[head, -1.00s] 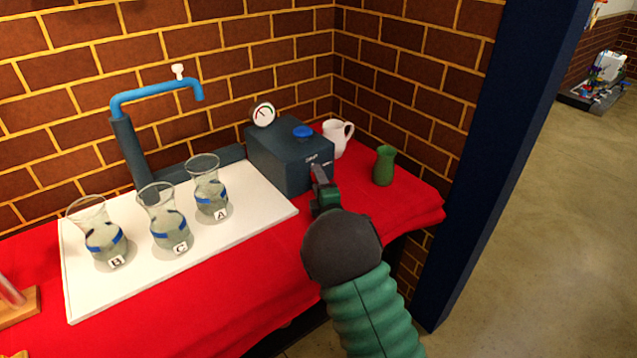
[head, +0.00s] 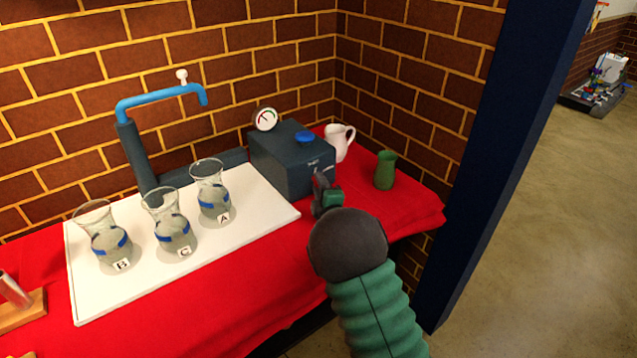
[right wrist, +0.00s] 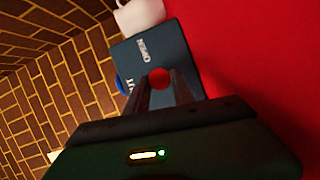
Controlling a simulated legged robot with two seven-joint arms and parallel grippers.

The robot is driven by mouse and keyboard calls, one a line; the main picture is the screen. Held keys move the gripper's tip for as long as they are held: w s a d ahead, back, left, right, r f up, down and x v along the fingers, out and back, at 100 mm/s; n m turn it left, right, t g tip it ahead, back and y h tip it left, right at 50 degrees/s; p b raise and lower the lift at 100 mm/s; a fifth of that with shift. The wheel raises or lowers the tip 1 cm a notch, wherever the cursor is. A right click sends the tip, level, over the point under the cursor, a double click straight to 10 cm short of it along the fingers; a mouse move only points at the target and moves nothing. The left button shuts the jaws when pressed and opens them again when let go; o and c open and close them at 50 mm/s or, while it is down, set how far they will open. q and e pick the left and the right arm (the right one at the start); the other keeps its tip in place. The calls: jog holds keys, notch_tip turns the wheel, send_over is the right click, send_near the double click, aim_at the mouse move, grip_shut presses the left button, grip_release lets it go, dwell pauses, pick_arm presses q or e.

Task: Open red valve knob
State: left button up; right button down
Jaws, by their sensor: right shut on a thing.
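The red valve knob (right wrist: 160,78) is on the front of a dark blue-grey box (head: 278,166), which stands at the table's back right. The word OPEN shows on the box's front in the right wrist view. My right gripper (head: 319,182) reaches the right part of this front. In the right wrist view its two fingers (right wrist: 160,88) are on either side of the knob, shut on it. The knob is hidden in the head view. My left gripper is not in view.
A blue knob (head: 304,137) and a gauge (head: 265,119) are on the box. A white pitcher (head: 340,142) and a green vase (head: 385,170) stand to its right. Several flasks stand on the white board (head: 262,214). A blue spout (head: 160,98) rises behind them.

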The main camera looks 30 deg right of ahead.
jog(key=m+g+y+p, duration=0.1)
jog(key=m+p, duration=0.2)
jog(key=p, duration=0.2)
jog(key=m+g+y+p, duration=0.1)
jog(key=m+y+p, duration=0.1)
jog(key=m+p, duration=0.2)
jog(key=d+m+g+y+p, duration=0.1)
jog(key=m+y+p, duration=0.1)
jog(key=p, duration=0.4)
jog(key=shift+s+r+m, duration=0.15)
jog(key=shift+s+m, duration=0.15)
jog(key=shift+m, duration=0.5)
jog(key=shift+m+y+p, duration=0.5)
jog(key=shift+y+p, duration=0.1)
jog(key=shift+p, duration=0.4)
jog(key=shift+f+p, duration=0.3)
jog(key=c, duration=1.4)
grip_release()
jog(key=o, duration=0.3)
jog(key=shift+w+d, duration=0.1)
jog(key=shift+w, duration=0.15)
jog(key=shift+r, duration=0.15)
